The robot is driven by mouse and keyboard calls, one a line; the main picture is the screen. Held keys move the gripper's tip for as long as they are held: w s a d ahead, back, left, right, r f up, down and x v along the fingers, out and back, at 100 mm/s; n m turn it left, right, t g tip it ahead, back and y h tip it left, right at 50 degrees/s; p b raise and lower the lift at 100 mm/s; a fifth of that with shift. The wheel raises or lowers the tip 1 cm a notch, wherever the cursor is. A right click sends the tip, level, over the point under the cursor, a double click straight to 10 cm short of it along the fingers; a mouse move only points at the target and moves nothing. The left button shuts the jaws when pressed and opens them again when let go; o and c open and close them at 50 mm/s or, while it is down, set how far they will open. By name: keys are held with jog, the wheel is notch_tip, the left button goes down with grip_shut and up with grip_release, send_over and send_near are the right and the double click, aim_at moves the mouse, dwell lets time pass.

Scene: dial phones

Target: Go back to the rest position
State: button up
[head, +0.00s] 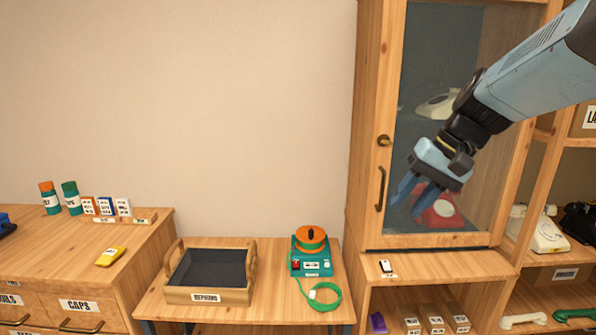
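My gripper (408,206) hangs at the end of my blue arm on the right, in front of the glazed cabinet door. Its two blue fingers point down and to the left with a gap between them, and nothing shows in the gap. Behind the glass, a red phone (445,211) is partly hidden by the gripper, and a pale phone (437,105) sits on a higher shelf, partly behind my arm.
The cabinet door (383,226) looks closed. Below left, a low table holds a wooden tray (207,296) and a green device (311,262) with a coiled cable. A drawer unit (50,262) stands left. Open shelves with phones stand right. The wall area is clear.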

jog(key=s+d+f+n+t+h, duration=0.1)
jog(key=s+d+n+t+h, duration=0.1)
jog(key=s+h, duration=0.3)
jog(key=shift+s+d+t, duration=0.15)
jog(key=shift+s+t, duration=0.75)
jog(key=shift+s, duration=1.15)
jog(key=shift+f, duration=0.1)
jog(key=shift+c, duration=0.3)
